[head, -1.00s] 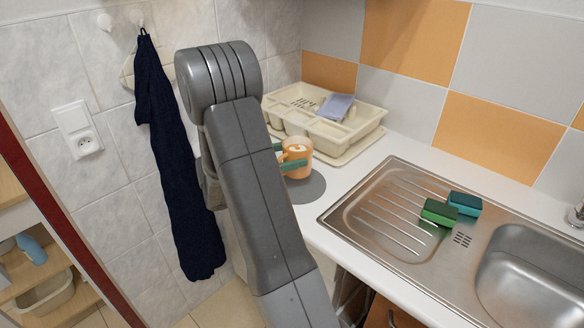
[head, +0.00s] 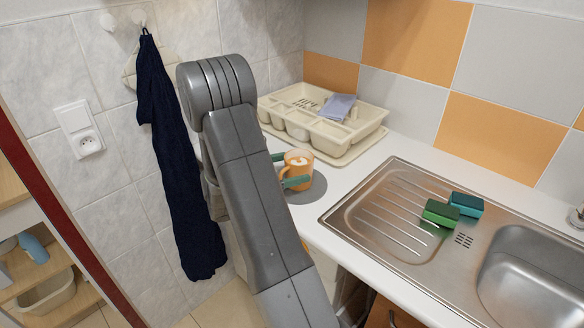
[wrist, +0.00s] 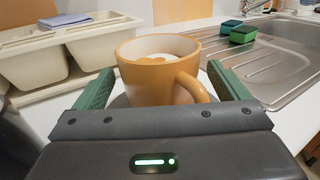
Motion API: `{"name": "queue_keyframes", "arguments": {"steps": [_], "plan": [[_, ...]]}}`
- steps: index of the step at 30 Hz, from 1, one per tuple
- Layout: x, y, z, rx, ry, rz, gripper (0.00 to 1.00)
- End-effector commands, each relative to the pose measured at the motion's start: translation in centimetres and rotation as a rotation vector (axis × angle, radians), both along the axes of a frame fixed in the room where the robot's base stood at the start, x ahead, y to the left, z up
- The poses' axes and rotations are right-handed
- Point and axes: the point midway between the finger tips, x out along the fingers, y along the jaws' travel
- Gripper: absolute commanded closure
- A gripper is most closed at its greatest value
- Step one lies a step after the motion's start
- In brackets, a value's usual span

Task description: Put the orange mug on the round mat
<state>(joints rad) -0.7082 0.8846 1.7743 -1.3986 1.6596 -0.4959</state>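The orange mug (head: 299,168) stands upright on the round grey mat (head: 312,190), with pale contents showing inside its rim. My gripper (head: 287,170) is around the mug, with one green finger on each side. In the wrist view my gripper (wrist: 162,85) has its fingers spread apart, and the mug (wrist: 155,82) stands between them with its handle toward the right finger. A narrow gap shows between the left finger and the mug. My arm hides the left part of the mat in the head view.
A cream dish rack (head: 310,130) with a folded bluish cloth (head: 338,107) stands behind the mug. To the right is the steel sink (head: 385,215) with two green sponges (head: 440,213). A dark towel (head: 178,170) hangs on the wall at left.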

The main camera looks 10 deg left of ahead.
Motion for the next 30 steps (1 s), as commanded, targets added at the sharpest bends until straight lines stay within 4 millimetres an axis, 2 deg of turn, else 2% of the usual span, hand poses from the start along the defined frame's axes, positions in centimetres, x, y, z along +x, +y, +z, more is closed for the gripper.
{"name": "queue_keyframes", "arguments": {"steps": [8,11,21,25,30], "plan": [[-0.2,0.5,0.2,0.0,0.0,0.002,0.06],[-0.9,1.8,0.2,0.0,-0.001,0.004,0.06],[-4.3,7.8,0.2,0.001,-0.001,0.004,0.06],[-5.2,9.4,0.2,0.001,-0.002,0.003,0.06],[-5.8,10.4,0.3,0.0,0.0,0.001,0.06]]}}
